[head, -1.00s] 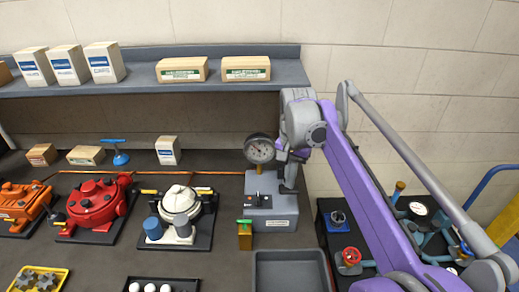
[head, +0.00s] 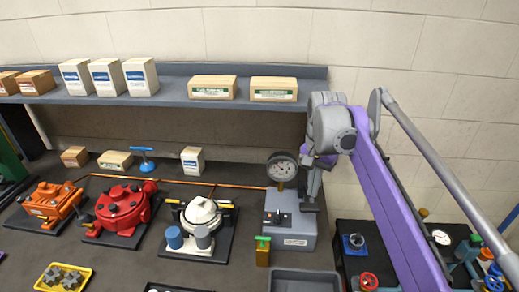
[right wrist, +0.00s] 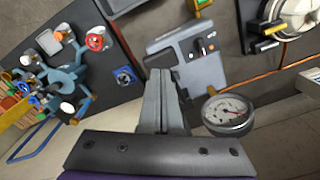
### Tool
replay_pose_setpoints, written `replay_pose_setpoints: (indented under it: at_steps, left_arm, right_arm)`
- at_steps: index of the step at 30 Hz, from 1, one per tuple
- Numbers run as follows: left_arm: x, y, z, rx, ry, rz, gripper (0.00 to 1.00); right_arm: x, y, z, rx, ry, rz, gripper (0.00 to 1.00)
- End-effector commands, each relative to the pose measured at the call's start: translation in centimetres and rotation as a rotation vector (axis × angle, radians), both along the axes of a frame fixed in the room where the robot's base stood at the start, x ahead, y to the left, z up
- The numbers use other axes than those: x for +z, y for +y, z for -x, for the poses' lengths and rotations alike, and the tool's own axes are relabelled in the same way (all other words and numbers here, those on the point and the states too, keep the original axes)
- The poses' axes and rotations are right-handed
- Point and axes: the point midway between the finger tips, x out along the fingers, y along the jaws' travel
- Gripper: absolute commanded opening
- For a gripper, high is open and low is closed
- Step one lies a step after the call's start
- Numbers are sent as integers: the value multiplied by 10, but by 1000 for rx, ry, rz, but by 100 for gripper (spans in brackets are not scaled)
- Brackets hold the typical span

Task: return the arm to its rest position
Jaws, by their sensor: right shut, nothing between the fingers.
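My right arm, purple and grey, reaches in from the right in the head view. Its gripper (head: 309,206) points down at the right side of the grey switch box (head: 288,232) with the pressure gauge (head: 282,166). In the right wrist view the gripper's fingers (right wrist: 160,75) are together with nothing between them. Their tips overlap the edge of the switch box (right wrist: 190,60) there; I cannot tell whether they touch it. The gauge (right wrist: 229,113) is beside the fingers. My left gripper is not in view.
Orange (head: 49,202), red (head: 121,206) and white (head: 202,213) motors stand on the bench. A shelf (head: 180,99) with cartons runs behind. A grey tray (head: 304,281) lies in front of the switch box. A dark stand with valves (head: 354,241) is at right.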

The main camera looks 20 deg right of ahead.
Motion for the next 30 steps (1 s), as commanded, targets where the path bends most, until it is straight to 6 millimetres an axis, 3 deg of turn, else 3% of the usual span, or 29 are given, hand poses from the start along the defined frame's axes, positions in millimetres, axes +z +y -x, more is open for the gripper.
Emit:
replay_pose_setpoints:
  at_steps: [5, 10, 14, 21, 25, 30]
  left_arm:
    - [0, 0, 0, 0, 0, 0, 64]
    - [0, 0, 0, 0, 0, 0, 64]
    - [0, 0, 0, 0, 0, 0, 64]
    - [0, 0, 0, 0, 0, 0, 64]
    - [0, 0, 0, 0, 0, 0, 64]
    - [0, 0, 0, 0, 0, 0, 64]
  right_arm:
    - [-1, 3, 1, 11, -5, 2, 0]
    - [-19, 33, 13, 154, -72, 30, 0]
    - [-51, 73, 35, 370, -175, 80, 0]
    - [-126, 136, 88, 767, -371, 193, 0]
    - [-157, 155, 110, 911, -445, 243, 0]
    - [-176, 164, 123, 995, -492, 277, 0]
